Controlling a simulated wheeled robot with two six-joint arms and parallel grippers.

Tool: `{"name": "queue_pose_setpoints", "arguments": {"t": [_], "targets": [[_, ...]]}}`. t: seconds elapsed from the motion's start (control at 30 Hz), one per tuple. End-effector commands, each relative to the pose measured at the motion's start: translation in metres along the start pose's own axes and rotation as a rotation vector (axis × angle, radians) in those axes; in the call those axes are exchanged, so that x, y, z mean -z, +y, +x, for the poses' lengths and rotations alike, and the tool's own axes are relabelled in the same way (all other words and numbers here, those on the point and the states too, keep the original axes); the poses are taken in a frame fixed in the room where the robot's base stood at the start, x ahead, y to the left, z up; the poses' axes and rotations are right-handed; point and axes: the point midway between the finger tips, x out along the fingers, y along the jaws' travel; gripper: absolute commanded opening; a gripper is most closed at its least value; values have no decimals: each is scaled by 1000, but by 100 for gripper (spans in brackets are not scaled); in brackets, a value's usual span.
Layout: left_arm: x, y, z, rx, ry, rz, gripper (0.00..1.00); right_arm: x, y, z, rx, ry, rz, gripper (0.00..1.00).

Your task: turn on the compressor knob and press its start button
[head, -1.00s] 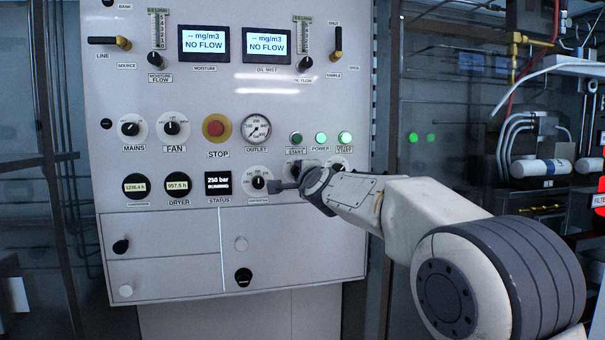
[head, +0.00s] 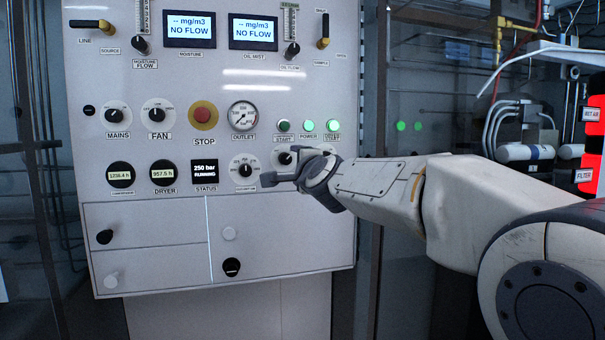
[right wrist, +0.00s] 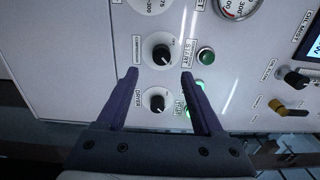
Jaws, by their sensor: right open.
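The compressor knob (right wrist: 160,53) is a black knob on a white round dial in the right wrist view; in the head view (head: 285,158) it is partly behind my right gripper. The compressor start button (head: 284,125) is dark green and unlit, above that knob; it also shows in the right wrist view (right wrist: 205,55). My right gripper (head: 284,166) is open and empty in front of the panel. In the right wrist view its fingertips (right wrist: 159,73) point towards the compressor knob, with the dryer knob (right wrist: 156,102) seen between the fingers. Contact cannot be told. My left gripper is out of view.
The lit power button (head: 308,125) and lit dryer start button (head: 332,125) sit beside the compressor start button. A red stop button (head: 204,115) and outlet gauge (head: 243,117) are to the left. The status display (head: 205,171) reads 250 bar. Pipes and bottles (head: 515,152) stand at the right.

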Motion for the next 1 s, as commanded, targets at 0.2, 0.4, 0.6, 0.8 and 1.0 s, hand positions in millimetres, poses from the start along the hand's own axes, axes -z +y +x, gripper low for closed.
{"name": "queue_pose_setpoints", "arguments": {"t": [0.2, 0.4, 0.6, 0.8, 1.0], "targets": [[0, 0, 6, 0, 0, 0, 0, 1, 1, -28, 0, 1, 0, 69], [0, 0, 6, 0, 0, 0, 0, 1, 1, -33, -1, 1, 1, 69], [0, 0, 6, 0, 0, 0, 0, 1, 1, -33, -2, 0, -1, 69], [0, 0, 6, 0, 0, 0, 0, 13, 57, -36, -128, -12, -161, 69], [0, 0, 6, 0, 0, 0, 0, 46, 194, -74, -453, -118, -537, 69]]}}
